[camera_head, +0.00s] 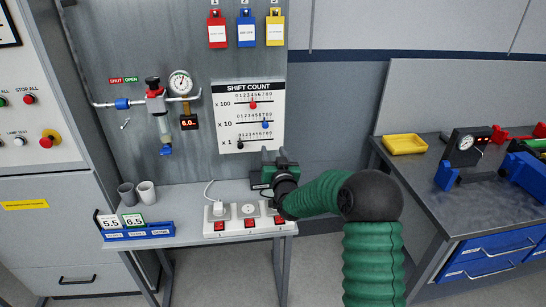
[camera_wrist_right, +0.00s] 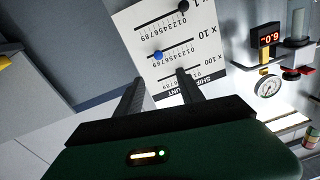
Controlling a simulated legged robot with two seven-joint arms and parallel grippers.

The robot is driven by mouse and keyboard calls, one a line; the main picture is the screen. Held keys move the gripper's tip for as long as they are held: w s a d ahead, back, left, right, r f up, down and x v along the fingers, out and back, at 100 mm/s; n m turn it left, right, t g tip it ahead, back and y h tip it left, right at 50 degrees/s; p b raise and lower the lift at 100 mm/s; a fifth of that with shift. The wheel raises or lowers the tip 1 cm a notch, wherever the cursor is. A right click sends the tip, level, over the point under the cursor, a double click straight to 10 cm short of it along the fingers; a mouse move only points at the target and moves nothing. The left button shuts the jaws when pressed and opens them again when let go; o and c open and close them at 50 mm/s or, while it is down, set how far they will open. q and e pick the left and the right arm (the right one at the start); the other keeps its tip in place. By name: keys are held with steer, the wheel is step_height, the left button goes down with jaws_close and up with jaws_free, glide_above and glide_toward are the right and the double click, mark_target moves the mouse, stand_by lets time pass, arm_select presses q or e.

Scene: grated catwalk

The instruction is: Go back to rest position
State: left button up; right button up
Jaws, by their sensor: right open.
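My right gripper (camera_head: 274,154) is in front of the lower edge of the white shift count board (camera_head: 249,112), above the back of the small bench. Its two dark fingers stand apart with nothing between them. In the wrist view the open fingers (camera_wrist_right: 158,86) point toward the board (camera_wrist_right: 172,40), which appears turned over. A blue knob (camera_wrist_right: 158,55) and a black knob (camera_wrist_right: 183,6) show there. The head view shows the red knob (camera_head: 253,105) as well. My green right arm reaches in from the lower right. My left gripper is not in view.
The small bench (camera_head: 180,200) holds a power strip (camera_head: 247,222), two cups and a blue card holder (camera_head: 138,232). A pipe with a gauge (camera_head: 180,83) is on the wall. At right, a dark workbench (camera_head: 428,180) carries a yellow tray (camera_head: 404,144) and tools.

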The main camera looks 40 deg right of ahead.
steer(key=s+a+f+n+g+y, duration=0.25)
steer(key=a+f, duration=0.25)
steer(key=a, duration=0.5)
steer(key=s+a+f+n+g+y, duration=0.25)
steer(key=s+a+f+y, duration=0.2)
steer(key=a, duration=0.45)
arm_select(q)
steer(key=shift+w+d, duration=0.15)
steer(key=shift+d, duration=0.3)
arm_select(e)
steer(key=s+a+f+g, duration=0.2)
steer(key=s+a, duration=0.1)
steer(key=s, duration=0.5)
steer(key=s+a+f+n+g+y, duration=0.1)
steer(key=s+a+f+g, duration=0.2)
steer(key=s, duration=0.4)
steer(key=s+a+f+n+g, duration=0.1)
steer(key=s+a+f+g, duration=0.1)
steer(key=s, duration=0.6)
steer(key=shift+s+a+f+g, duration=0.35)
steer(key=shift+a+g, duration=0.25)
steer(key=shift+a, duration=0.5)
steer(key=shift+w, duration=0.1)
